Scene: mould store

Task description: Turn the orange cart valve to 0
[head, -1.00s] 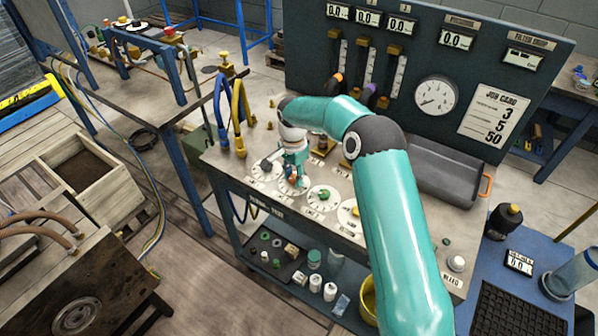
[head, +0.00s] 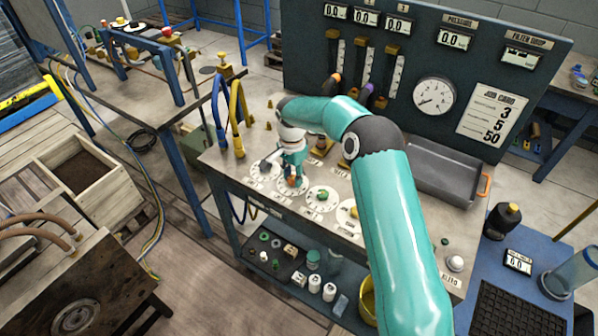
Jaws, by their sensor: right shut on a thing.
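The orange valve knob (head: 292,181) sits on a white dial on the cart top (head: 405,212), in a row of several dials. My right gripper (head: 291,175) reaches down over this dial and is shut on the orange valve; its fingers and wrist hide most of the knob and the marks around it, so its setting cannot be read. A dial with a grey handle (head: 265,165) is just left of it, and a dial with a green knob (head: 322,195) is just right. My left gripper is not in view.
Yellow and blue hoses (head: 237,125) stand at the cart's left end. A gauge panel (head: 480,80) with a job card (head: 494,115) rises behind. A grey tray (head: 440,170) lies at the back right.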

